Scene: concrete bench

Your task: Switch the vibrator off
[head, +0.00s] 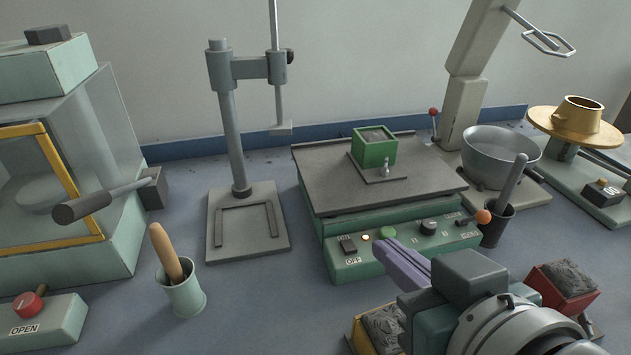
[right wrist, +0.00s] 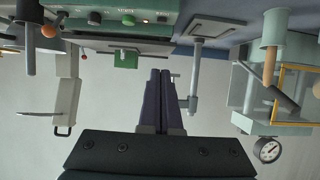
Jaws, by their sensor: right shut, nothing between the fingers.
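The vibrator (head: 400,250) is a green box with a grey plate on top, bearing a small green mould (head: 375,148). Its front panel has a dark rocker switch (head: 348,245) at the left, ON lettered above it and OFF below. Which way the rocker is tipped is too small to tell. A pale orange lamp (head: 366,238) beside it looks lit. My right gripper (head: 381,246) has purple fingers, shut and empty, close in front of the panel, right of the switch. The panel (right wrist: 115,18) and the shut fingers (right wrist: 160,74) show in the right wrist view. My left gripper is out of view.
The panel also has a green button (head: 387,232), a black knob (head: 428,226) and an orange-tipped lever (head: 483,216). A cup with a wooden-handled tool (head: 183,295) stands left. A grey stand (head: 240,225) is behind left.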

